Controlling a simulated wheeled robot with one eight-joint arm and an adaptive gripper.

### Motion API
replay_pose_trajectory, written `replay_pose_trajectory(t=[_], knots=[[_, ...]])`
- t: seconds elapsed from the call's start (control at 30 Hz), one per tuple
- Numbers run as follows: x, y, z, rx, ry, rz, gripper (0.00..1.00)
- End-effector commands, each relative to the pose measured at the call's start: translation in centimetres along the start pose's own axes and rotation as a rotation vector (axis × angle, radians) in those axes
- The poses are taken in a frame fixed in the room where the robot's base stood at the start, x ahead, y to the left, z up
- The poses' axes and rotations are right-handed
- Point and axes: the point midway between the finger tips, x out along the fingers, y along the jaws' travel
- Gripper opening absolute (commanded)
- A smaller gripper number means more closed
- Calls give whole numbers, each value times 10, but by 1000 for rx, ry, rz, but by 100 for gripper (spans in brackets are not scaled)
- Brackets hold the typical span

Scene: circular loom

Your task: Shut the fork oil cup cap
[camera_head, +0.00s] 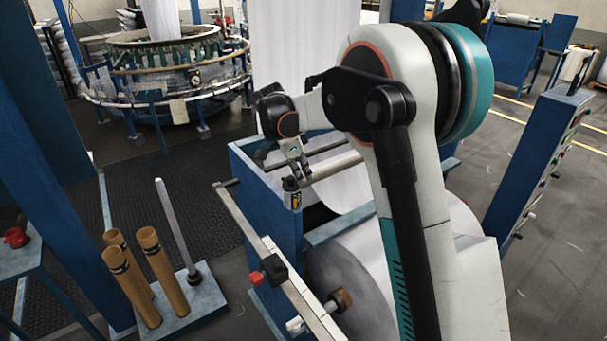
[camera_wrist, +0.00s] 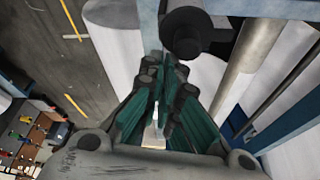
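My gripper (camera_head: 293,172) reaches down at the end of the bent arm, over the top of the blue loom frame. Just below it is a small dark block with a yellow mark (camera_head: 296,199), perhaps the oil cup; its cap cannot be made out. In the wrist view, my gripper's teal fingers with black tips (camera_wrist: 165,78) come close together, with a narrow gap that seems empty. A dark round knob-like part (camera_wrist: 188,32) lies just beyond and right of the tips. I cannot tell whether it is the fork oil cup cap, nor whether it touches the fingers.
A large white fabric roll (camera_head: 352,262) sits under the arm in the blue frame (camera_head: 262,205). A long rail (camera_head: 262,255) runs along the frame's front. Brown tubes (camera_head: 160,270) and a grey peg stand at lower left. A blue control post (camera_head: 535,160) stands at right.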

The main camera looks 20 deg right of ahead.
Motion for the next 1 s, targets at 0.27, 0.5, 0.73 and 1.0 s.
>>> replay_pose_trajectory(t=[0.27, 0.5, 0.73, 1.0], knots=[[-1, -2, 7, -5, -6, 0, 0], [-5, -9, 17, -8, -7, -3, 0], [-4, -10, 15, -7, -7, -5, 0], [10, 1, -26, 0, -4, 0, 0]])
